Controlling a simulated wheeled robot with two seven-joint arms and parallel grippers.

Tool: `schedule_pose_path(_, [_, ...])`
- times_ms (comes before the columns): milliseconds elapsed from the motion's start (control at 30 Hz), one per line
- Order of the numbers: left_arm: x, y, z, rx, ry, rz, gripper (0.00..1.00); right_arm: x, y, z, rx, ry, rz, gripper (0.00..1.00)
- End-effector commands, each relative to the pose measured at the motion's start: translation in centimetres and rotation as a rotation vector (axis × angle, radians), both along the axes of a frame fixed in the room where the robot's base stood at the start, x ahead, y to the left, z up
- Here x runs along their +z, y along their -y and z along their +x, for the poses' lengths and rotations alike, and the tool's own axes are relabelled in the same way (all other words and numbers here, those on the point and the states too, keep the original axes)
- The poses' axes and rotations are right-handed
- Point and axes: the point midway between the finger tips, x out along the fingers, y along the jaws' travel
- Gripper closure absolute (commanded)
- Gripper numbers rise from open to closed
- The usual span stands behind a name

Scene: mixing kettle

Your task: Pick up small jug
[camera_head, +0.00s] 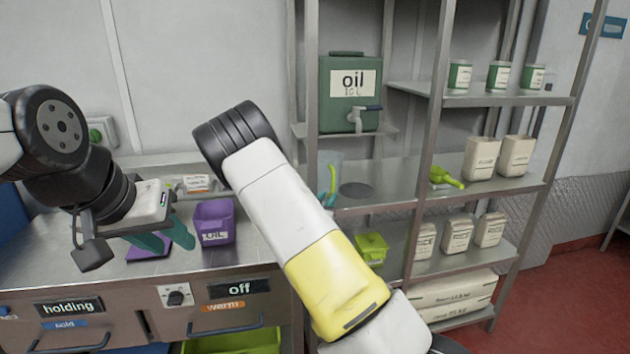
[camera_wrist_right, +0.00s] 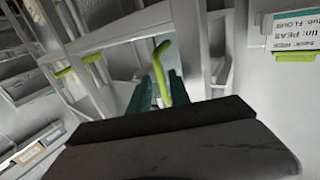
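A clear jug (camera_head: 335,160) with a lime-green handle stands on the middle shelf, partly hidden behind my right arm. Its green handle (camera_wrist_right: 162,68) shows between the two teal fingers of my right gripper (camera_wrist_right: 163,92) in the right wrist view. The fingers are apart with the handle between them; whether they press on it I cannot tell. In the head view my right arm hides most of that gripper. My left gripper (camera_head: 162,238) is open and empty, above the left counter, its two teal fingers spread over a flat purple item (camera_head: 150,248).
A purple container (camera_head: 213,222) marked oil stands on the counter. A green oil tank (camera_head: 350,95) with a tap is above the jug's shelf. A lime-green item (camera_head: 445,178), pale containers (camera_head: 481,158) and a lower green container (camera_head: 371,248) are on the shelves. Metal posts frame the rack.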

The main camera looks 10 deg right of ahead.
Motion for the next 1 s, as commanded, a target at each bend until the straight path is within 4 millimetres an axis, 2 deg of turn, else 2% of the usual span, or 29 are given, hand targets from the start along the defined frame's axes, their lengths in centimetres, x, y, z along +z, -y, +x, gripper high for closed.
schedule_pose_path(400, [0.0, 0.0, 0.0, 0.0, 0.0, 0.0, 0.64, 0.3, 2.9, 4.6, 0.0, -0.002, 0.001, 0.76])
schedule_pose_path(700, [0.0, 0.0, 0.0, 0.0, 0.0, 0.0, 0.64, 0.3, 3.2, 5.0, 0.001, -0.003, 0.001, 0.76])
schedule_pose_path(833, [0.0, 0.0, 0.0, 0.0, 0.0, 0.0, 0.64, 0.3, 3.1, 5.0, 0.001, -0.003, 0.002, 1.0])
schedule_pose_path(1000, [0.0, 0.0, 0.0, 0.0, 0.0, 0.0, 0.64, 0.3, 3.1, 5.0, 0.001, -0.003, 0.002, 1.0])
